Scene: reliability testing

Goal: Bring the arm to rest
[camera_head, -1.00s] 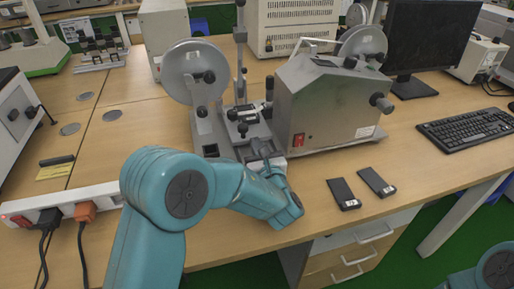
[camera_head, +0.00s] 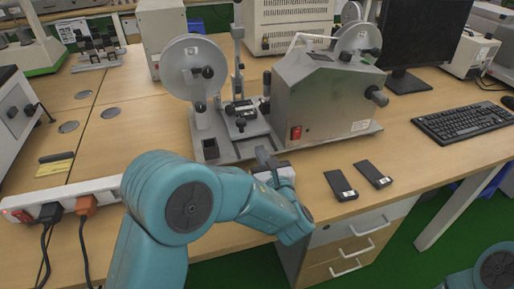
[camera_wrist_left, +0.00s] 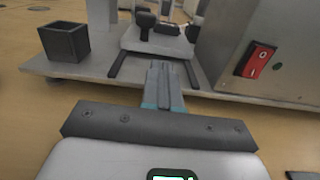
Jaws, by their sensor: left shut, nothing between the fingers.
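My left arm comes in from the lower left in the head view. Its left gripper (camera_head: 264,155) is over the table's front part, just in front of the grey testing machine (camera_head: 327,95). In the left wrist view the gripper's fingers (camera_wrist_left: 164,84) are together with nothing between them, pointing at the front edge of the machine's base plate. I cannot tell whether the fingertips touch the plate. Of my right arm only a teal joint shows at the lower right corner; its gripper is out of view.
Two black phone-like devices (camera_head: 341,185) (camera_head: 373,174) lie to the right of the gripper. A white power strip (camera_head: 107,188) with plugs lies at left. A keyboard (camera_head: 468,122) and a monitor (camera_head: 424,37) stand at right. The machine's red switch (camera_wrist_left: 258,60) faces the wrist camera.

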